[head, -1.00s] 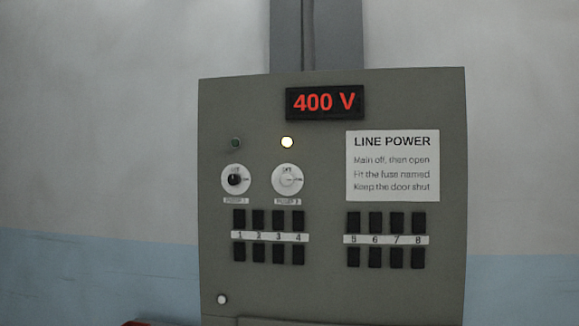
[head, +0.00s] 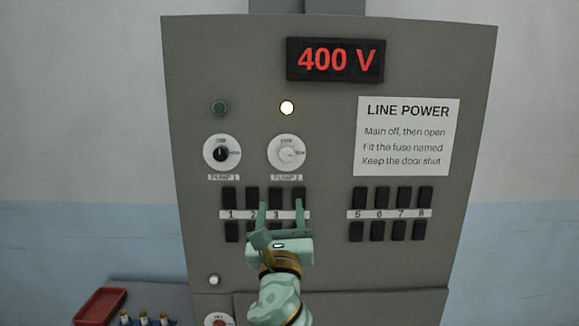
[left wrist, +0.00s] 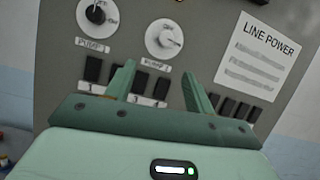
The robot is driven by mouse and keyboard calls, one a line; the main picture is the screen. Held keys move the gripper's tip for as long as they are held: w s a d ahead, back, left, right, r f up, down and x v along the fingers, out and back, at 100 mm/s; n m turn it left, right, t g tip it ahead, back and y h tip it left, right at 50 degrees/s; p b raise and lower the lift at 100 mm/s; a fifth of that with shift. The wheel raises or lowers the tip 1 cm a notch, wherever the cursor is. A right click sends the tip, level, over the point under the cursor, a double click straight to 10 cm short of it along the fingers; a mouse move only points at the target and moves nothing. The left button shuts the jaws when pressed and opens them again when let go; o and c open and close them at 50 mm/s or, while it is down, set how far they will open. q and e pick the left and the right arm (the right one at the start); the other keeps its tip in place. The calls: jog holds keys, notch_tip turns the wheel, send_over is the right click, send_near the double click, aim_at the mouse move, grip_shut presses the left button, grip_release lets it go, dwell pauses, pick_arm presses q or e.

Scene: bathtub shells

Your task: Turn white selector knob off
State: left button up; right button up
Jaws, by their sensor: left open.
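The white selector knob (head: 287,154) sits on a round white dial marked PUMP 2 on the grey panel (head: 330,245). A lit white lamp (head: 287,108) is above it. The knob also shows in the left wrist view (left wrist: 164,39), upper middle; its pointer looks turned toward the right-hand mark. My left gripper (head: 281,208) is open and empty, below the knob and in front of the fuse row, fingers pointing up. In the left wrist view its fingertips (left wrist: 158,78) are apart, below the dial, not touching the knob. My right gripper is not in view.
A black knob (head: 221,153) marked PUMP 1 is left of the white one, under an unlit green lamp (head: 219,107). Black fuse holders (head: 357,200) fill the rows below. A red tray (head: 100,306) stands lower left. The sign (head: 407,136) is at right.

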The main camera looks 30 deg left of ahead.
pick_arm(q)
jog(key=d+m, duration=0.1)
jog(key=d, duration=0.1)
jog(key=p, duration=0.3)
send_near(287, 156)
jog(key=x, duration=0.7)
jog(key=shift+w+a+r, duration=0.15)
jog(key=shift+w+a, duration=0.05)
jog(key=shift+w, duration=0.05)
jog(key=shift+w+a, duration=0.25)
jog(key=shift+w, duration=0.05)
jog(key=shift+r, duration=0.1)
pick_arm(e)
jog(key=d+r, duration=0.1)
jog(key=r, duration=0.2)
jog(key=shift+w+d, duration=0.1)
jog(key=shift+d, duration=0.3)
pick_arm(q)
jog(key=shift+d, duration=0.1)
jog(key=shift+c, duration=1.2)
jog(key=c, duration=0.7)
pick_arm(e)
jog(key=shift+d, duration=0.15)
